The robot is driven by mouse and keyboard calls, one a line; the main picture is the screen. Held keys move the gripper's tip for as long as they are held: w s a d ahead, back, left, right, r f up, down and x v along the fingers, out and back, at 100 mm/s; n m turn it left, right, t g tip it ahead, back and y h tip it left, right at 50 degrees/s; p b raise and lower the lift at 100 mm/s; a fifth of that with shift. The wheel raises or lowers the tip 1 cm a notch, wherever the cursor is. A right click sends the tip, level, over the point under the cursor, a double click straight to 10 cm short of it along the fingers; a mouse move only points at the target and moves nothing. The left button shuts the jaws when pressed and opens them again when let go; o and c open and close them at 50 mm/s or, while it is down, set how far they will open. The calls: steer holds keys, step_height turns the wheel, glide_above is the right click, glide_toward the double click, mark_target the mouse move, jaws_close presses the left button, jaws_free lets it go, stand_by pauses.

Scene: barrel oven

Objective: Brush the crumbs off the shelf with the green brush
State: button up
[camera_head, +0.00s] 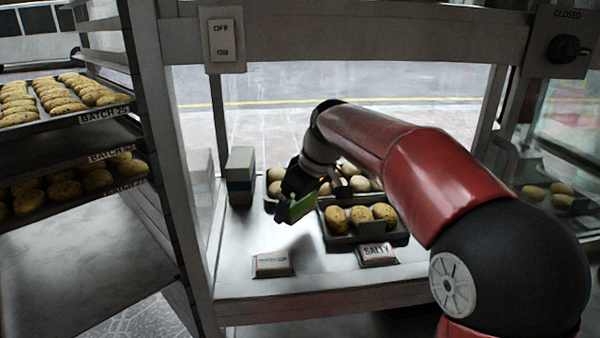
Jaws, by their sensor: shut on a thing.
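The green brush (300,208) shows as a small green strip at the end of my arm. My gripper (292,198) is shut on it and holds it tilted over the shelf, left of the trays. The fingers are dark and mostly hidden by the wrist. The shelf (235,270) is a pale flat surface below an overhead beam. I cannot make out any crumbs on it at this size. I cannot tell whether the brush touches the shelf.
A dark box (240,177) stands at the shelf's back left. A tray of rolls (340,238) is right of the brush. Two labels, one reading SALTY (377,254) and one unclear (272,264), stand near the front. A rack (155,120) of trays is at left.

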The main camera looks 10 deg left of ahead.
steer(key=shift+r+p, duration=1.3)
steer(key=shift+r, duration=0.55)
